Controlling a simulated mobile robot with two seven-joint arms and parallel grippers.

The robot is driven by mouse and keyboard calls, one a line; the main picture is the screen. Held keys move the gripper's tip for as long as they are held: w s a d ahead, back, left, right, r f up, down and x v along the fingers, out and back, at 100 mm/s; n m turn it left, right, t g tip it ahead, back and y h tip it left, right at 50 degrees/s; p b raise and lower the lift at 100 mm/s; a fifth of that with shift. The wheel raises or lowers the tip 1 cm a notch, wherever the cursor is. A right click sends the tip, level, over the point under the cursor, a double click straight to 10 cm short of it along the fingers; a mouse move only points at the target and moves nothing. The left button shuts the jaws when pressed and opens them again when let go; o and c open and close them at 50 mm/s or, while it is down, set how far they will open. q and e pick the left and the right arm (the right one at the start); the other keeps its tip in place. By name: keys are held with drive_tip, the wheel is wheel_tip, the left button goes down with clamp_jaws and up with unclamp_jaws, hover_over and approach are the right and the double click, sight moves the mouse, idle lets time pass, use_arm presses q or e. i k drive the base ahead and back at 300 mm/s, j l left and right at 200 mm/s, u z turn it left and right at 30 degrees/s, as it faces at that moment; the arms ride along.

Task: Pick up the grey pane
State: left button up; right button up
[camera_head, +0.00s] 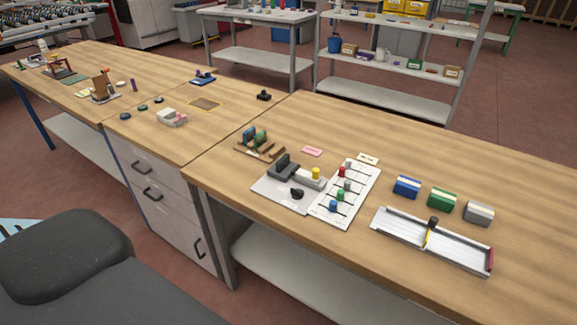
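I cannot single out a grey pane for certain. A small wooden rack (259,147) on the near bench holds upright dark blue-green and green pieces, too small to tell apart. In front of it is a small machine (290,178) with a dark grey block, a light grey body, a yellow knob and a black part on a white base. A grey and white block (478,213) stands at the right end of a row with a green block (443,199) and a blue block (407,186). Neither of my grippers is in view.
A white board (346,198) with coloured knobs lies beside the machine. A long light tray (460,252) with a black knob lies at the front right. The wooden bench (510,170) is clear behind the blocks.

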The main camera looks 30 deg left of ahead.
sight(284, 161)
drive_tip(key=j+z, duration=0.1)
drive_tip(key=z, duration=0.65)
drive_tip(key=j+z, duration=0.15)
drive_tip(key=z, duration=0.25)
drive_tip(key=k+j+z, duration=0.15)
drive_tip(key=j+z, duration=0.2)
drive_tip(key=k+j+z, duration=0.2)
drive_tip(key=j+z, duration=0.15)
drive_tip(key=k+j+z, duration=0.4)
drive_tip(key=k+j, duration=0.2)
drive_tip(key=k+j+z, duration=0.1)
drive_tip(key=k+j, duration=0.55)
drive_tip(key=k, duration=0.05)
